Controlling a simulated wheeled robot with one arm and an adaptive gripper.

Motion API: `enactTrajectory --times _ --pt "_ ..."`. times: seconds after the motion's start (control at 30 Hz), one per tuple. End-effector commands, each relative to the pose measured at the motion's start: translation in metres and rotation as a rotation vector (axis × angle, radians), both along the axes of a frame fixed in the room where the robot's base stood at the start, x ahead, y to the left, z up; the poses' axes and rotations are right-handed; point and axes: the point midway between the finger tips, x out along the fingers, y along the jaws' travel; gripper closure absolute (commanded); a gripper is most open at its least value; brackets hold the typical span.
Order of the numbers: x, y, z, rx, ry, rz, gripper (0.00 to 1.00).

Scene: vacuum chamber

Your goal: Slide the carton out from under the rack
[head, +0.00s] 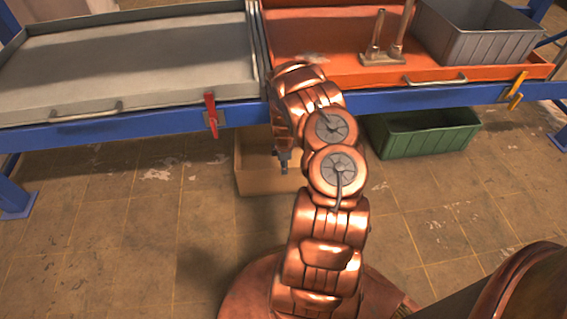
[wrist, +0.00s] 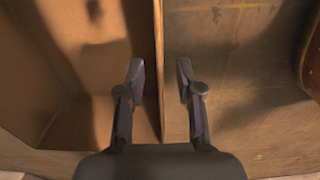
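The open-topped brown cardboard carton (head: 262,181) stands on the floor under the rack's blue front beam (head: 110,131), its front part showing below the beam. My arm hides its right part in the head view. My gripper (head: 283,168) is at the carton, pointing down. In the wrist view my gripper (wrist: 161,78) is open, with one finger on each side of a carton wall (wrist: 159,60). A gap shows between the wall and each finger. The carton's inside is on the left and the floor on the right; no contents are visible.
The rack carries a grey tray (head: 150,65) and an orange tray (head: 310,35) with a grey bin (head: 478,42). A green bin (head: 425,138) stands under the rack, right of the carton. The tiled floor (head: 110,220) in front is clear on the left.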

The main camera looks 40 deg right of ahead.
Motion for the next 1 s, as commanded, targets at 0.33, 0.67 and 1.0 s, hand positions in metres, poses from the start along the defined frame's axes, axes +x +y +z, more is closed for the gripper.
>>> enactTrajectory --times 0.33,0.67,1.0 --pt "0.000 0.000 -0.040 0.000 -0.001 -0.001 0.65" --pt "0.000 0.000 -0.040 0.000 -0.001 -0.001 0.70" --pt "0.001 0.000 -0.040 0.000 -0.001 0.000 1.00"
